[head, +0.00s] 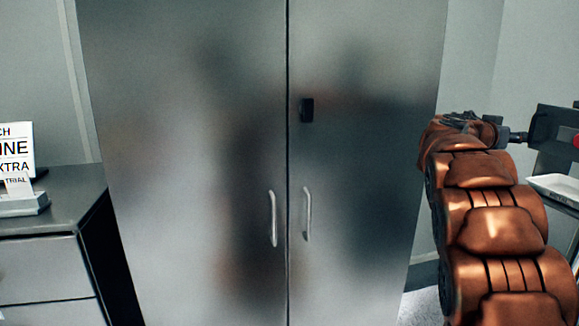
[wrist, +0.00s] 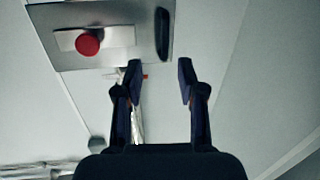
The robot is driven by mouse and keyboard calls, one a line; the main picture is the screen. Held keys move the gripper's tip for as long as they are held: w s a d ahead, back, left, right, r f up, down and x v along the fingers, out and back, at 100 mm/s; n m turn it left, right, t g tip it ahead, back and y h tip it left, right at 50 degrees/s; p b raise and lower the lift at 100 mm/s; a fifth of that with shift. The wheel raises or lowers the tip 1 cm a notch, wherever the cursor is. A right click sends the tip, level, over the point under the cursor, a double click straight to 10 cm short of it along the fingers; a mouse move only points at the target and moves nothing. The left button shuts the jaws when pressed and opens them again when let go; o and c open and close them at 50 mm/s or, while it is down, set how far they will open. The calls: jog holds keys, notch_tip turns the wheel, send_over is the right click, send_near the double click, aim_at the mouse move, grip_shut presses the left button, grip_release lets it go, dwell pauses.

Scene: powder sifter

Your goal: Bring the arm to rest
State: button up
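My gripper (wrist: 160,78) is open in the wrist view, with its two dark fingers apart and nothing between the tips. My copper-coloured arm rises along the right side of the head view and bends to the right at the top. In the head view I cannot clearly make out the fingers. In the wrist view, a metal panel with a red button (wrist: 88,43) lies beyond the left fingertip, seemingly apart from it. A pale strip shows partly hidden behind the left finger.
A tall steel cabinet (head: 190,150) with two shut doors fills the middle of the head view. A grey drawer unit (head: 45,265) with a printed sign (head: 15,155) stands at left. A white tray (head: 555,188) sits at the right edge, beside my arm.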

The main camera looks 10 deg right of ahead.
jog(key=s+a+f+n+g+y+p, duration=0.3)
jog(key=s+a+n+y+p, duration=0.4)
jog(key=s+a+p, duration=0.6)
jog(key=s+a+f+n+g+y+p, duration=0.3)
jog(key=s+a+p, duration=1.1)
jog(key=s+a, duration=1.5)
jog(key=a+n+g+y, duration=0.1)
jog(key=a+n+y, duration=0.1)
jog(key=y, duration=0.4)
jog(key=shift+a+f+n, duration=0.15)
jog(key=shift+a+n, duration=0.05)
jog(key=shift+n, duration=0.7)
jog(key=shift+d, duration=0.1)
